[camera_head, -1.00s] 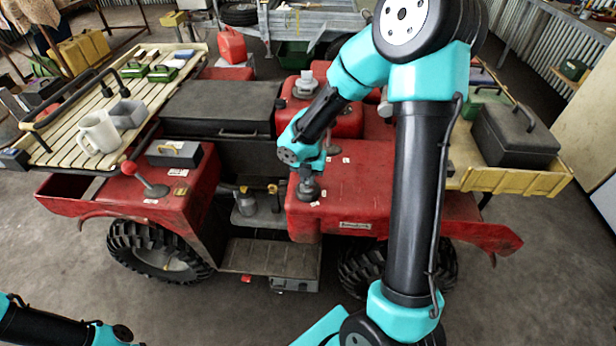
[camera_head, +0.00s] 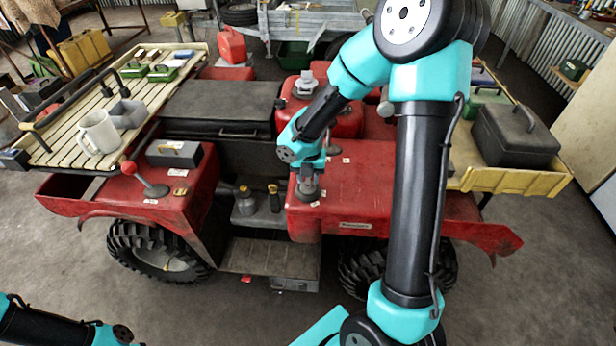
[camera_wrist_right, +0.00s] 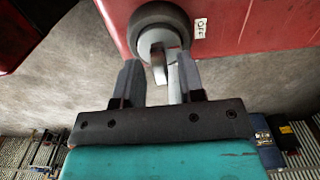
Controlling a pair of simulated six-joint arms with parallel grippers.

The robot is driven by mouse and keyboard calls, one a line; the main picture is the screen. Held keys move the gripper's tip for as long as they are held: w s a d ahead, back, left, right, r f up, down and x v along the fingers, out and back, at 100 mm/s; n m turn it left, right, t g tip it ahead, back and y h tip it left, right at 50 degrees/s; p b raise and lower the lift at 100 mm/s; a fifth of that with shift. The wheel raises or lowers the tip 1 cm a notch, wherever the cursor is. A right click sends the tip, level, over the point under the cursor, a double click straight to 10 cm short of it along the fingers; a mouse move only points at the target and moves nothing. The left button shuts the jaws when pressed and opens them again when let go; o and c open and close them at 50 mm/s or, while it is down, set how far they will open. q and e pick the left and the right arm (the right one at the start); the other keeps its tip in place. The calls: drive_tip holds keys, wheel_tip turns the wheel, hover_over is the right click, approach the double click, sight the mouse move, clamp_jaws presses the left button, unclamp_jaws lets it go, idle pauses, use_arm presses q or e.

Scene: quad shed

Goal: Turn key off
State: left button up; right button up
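The key switch (camera_head: 308,194) stands on the near left corner of the red hood (camera_head: 355,200) of the vehicle. In the right wrist view it has a dark round collar (camera_wrist_right: 160,22) and a grey key (camera_wrist_right: 158,62) sticking out towards me. A white OFF label (camera_wrist_right: 200,28) is just right of the collar. My right gripper (camera_wrist_right: 160,82) is at the key, its two fingers apart with the key between their tips. The right finger is very near the key; contact cannot be told. My left gripper is not in view; only part of my left arm shows at the lower left.
A red-knobbed lever (camera_head: 129,168) and a grey box (camera_head: 174,153) are on the left fender. A slatted rack (camera_head: 75,155) holds a white mug (camera_head: 98,131). A black case (camera_head: 514,136) sits on the right rack. A red tank (camera_head: 338,118) is behind my right wrist.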

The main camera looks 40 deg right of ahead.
drive_tip(key=shift+r, duration=3.9)
